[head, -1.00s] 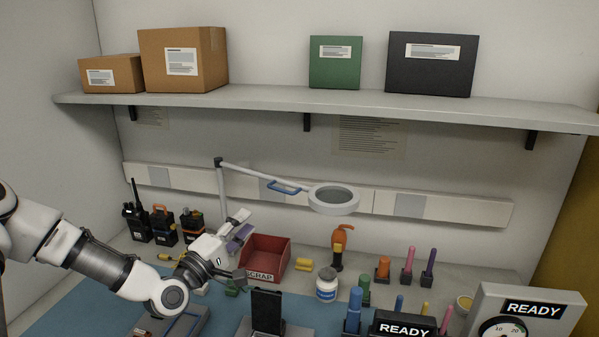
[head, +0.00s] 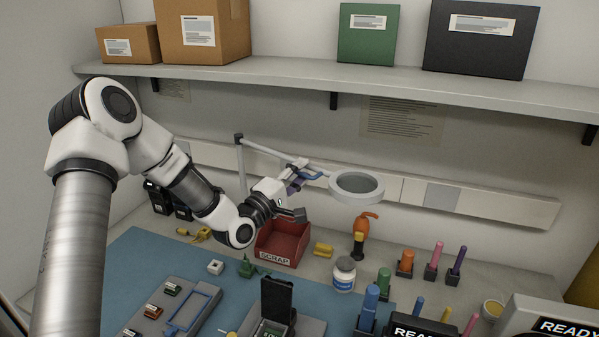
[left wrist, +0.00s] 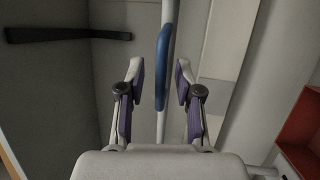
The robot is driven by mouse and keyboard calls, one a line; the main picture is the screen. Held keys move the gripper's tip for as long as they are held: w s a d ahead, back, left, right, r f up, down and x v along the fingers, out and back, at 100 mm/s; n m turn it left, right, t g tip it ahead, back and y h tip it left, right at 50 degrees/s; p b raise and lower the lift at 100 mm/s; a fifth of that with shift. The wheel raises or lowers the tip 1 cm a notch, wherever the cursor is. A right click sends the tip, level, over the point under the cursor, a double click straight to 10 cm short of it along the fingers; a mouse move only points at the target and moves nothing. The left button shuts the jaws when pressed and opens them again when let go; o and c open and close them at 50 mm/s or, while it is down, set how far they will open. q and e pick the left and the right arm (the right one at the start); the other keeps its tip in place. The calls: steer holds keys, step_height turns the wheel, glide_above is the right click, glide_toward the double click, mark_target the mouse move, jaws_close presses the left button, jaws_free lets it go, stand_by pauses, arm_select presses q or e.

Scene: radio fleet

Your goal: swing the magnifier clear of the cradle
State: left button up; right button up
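The magnifier (head: 357,187) is a white ring lens on a white jointed arm (head: 265,150), fixed to a dark-topped post against the back wall. A blue handle (head: 311,176) sits on this arm, left of the lens. My left gripper (head: 299,176) is raised at the handle. In the left wrist view, its purple-padded fingers (left wrist: 160,78) are open, with the blue handle (left wrist: 161,68) between them and gaps on both sides. A dark upright piece on a grey base, possibly the cradle (head: 277,300), stands at the front, below the lens. My right gripper is not in view.
A red scrap bin (head: 281,244) stands below my left gripper. A white jar (head: 344,274), an orange-topped bottle (head: 362,235) and several coloured pegs stand to the right. The shelf (head: 330,88) with boxes runs above. Open wall lies right of the lens.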

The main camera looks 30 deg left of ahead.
arm_select(q)
steer(key=shift+s, duration=0.15)
jaws_close()
steer(key=w+b, duration=0.1)
steer(key=w+y+b, duration=0.1)
steer(key=b, duration=0.1)
steer(key=w+d+f+n+y+b, duration=0.1)
steer(key=shift+w, duration=0.4)
steer(key=w+n+y+b, duration=0.1)
steer(key=w+y, duration=0.1)
steer(key=w+r+n+y+b, duration=0.1)
steer(key=w+n+y, duration=0.1)
steer(key=w+y, duration=0.1)
steer(key=shift+w+a+r+b, duration=0.1)
steer(key=shift+w+a+b, duration=0.1)
steer(key=shift+b, duration=0.2)
